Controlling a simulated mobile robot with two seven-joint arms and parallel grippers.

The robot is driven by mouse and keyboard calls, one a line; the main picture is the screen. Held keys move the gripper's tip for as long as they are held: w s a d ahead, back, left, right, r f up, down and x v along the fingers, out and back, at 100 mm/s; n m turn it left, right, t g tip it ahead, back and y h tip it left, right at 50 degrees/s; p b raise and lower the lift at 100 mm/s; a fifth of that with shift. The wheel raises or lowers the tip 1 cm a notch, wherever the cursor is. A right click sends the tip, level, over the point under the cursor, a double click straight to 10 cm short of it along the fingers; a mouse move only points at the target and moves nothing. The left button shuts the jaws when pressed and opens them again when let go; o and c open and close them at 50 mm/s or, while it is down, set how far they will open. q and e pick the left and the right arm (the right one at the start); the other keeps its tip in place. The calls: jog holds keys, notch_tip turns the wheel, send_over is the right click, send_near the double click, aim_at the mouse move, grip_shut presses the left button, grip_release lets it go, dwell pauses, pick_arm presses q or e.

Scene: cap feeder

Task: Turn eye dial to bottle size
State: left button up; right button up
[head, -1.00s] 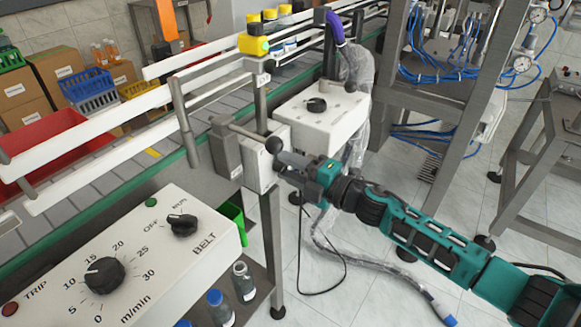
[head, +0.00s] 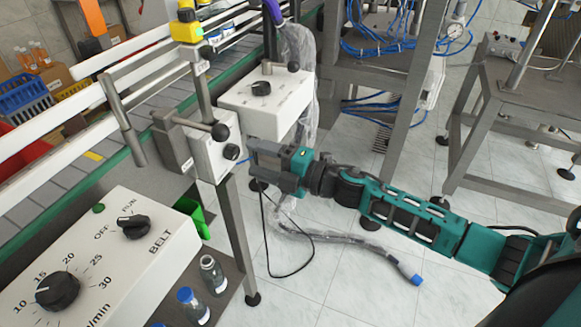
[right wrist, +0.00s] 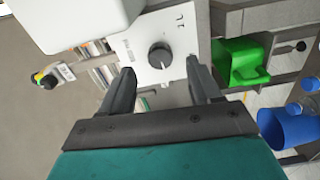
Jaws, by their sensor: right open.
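The eye dial (head: 231,152) is a small black knob on the face of a white box (head: 207,160) on the conveyor's side. It also shows in the right wrist view as a round black dial (right wrist: 159,57) on a white panel; its small markings are too blurred to read. My right gripper (head: 254,158) is open and empty, just right of the dial and apart from it. In the right wrist view the two fingertips (right wrist: 160,68) stand on either side of the dial's line, short of the panel. My left gripper is not in view.
A belt panel (head: 90,262) with two knobs is at lower left. Bottles (head: 212,275) stand on a low shelf beside a green bin (head: 192,214). A white box (head: 265,100) with a knob stands behind.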

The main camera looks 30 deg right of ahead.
jog(key=v, duration=0.8)
jog(key=shift+s+d, duration=0.15)
jog(key=shift+s, duration=0.05)
